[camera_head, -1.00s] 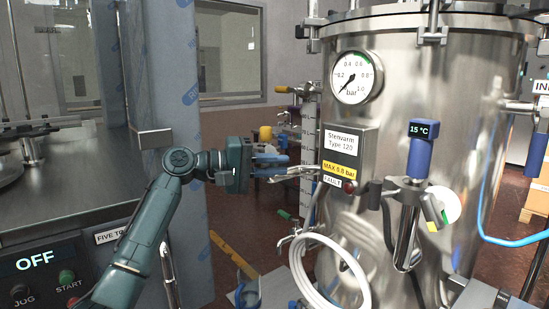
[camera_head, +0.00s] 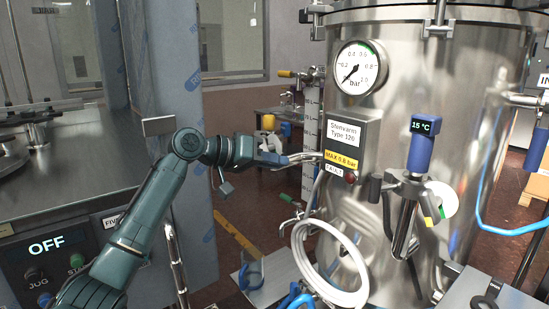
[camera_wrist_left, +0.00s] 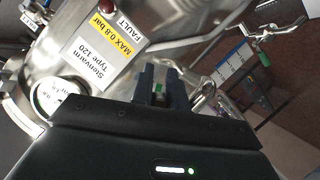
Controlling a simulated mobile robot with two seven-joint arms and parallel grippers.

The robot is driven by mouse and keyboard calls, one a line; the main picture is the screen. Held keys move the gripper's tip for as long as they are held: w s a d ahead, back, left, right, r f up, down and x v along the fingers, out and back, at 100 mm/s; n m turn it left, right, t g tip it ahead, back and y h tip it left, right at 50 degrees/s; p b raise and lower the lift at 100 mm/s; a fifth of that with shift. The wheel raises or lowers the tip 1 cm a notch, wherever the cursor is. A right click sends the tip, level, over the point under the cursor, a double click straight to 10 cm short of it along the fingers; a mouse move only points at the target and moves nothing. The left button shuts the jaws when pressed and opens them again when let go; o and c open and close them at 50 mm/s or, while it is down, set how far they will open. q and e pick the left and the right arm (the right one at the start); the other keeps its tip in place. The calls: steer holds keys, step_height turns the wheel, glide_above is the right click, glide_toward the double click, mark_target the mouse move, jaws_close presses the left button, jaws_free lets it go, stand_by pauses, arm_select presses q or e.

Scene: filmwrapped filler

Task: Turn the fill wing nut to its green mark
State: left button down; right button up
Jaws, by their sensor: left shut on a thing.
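My left gripper (camera_head: 272,159) reaches in from the left to the side of the steel tank (camera_head: 450,110), left of its label plate. It is shut on a small part that I take for the fill wing nut. The fingers hide most of it. A bright steel fitting (camera_head: 305,157) runs from the fingertips towards the tank. In the left wrist view the gripper (camera_wrist_left: 161,88) has its dark fingers close together, with a small green patch (camera_wrist_left: 158,88) showing between them. How the nut lines up with its mark cannot be told. My right gripper is not in view.
A pressure gauge (camera_head: 360,68) and a label plate (camera_head: 350,135) sit on the tank beside the gripper. A coiled white hose (camera_head: 303,262) hangs below. A blue-handled sensor (camera_head: 420,150) is further right. A steel machine (camera_head: 70,150) stands at left.

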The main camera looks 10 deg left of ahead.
arm_select(q)
steer(key=shift+f+m, duration=0.1)
steer(key=shift+m, duration=0.2)
stand_by(0.4)
steer(key=c, duration=1.4)
jaws_free()
steer(key=shift+a, duration=0.1)
steer(key=b+v, duration=0.1)
steer(key=v, duration=1.2)
steer(key=shift+s, duration=0.1)
